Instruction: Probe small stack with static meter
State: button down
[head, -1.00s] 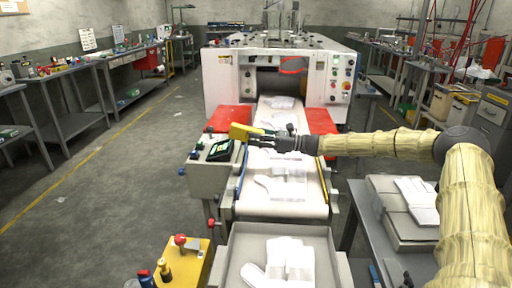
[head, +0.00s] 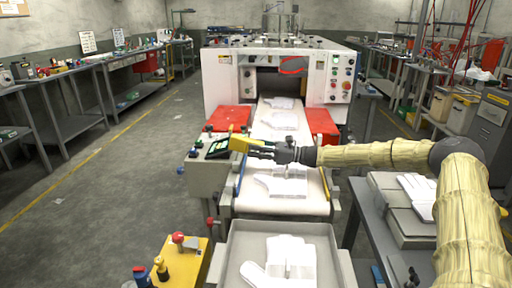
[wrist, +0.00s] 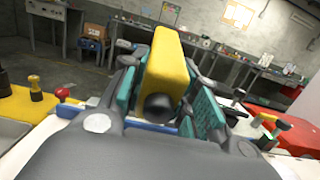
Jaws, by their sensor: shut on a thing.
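My gripper (head: 262,148) is shut on a yellow block-shaped device (head: 240,143), which looks like the static meter. It is held over the left side of the belt, beside the small control screen (head: 218,148). In the wrist view the yellow meter (wrist: 168,65) sits between the teal-padded fingers, with a dark round part at its near end. White glove-shaped film pieces (head: 283,182) lie on the belt below and in front of my gripper. A white glove stack (head: 282,256) lies in the front tray (head: 322,236). Another white stack (head: 418,190) lies on the right. I cannot tell which is the small stack.
The white machine (head: 222,85) stands behind, with red side panels (head: 322,125) flanking the belt. A yellow box (head: 185,258) with a red-topped lever stands at front left. A grey table (head: 380,240) is at right. The left floor is clear.

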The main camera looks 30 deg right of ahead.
jog(key=shift+f, duration=0.45)
jog(key=shift+r, duration=0.15)
jog(key=shift+r+p, duration=1.9)
jog(key=shift+r, duration=1.5)
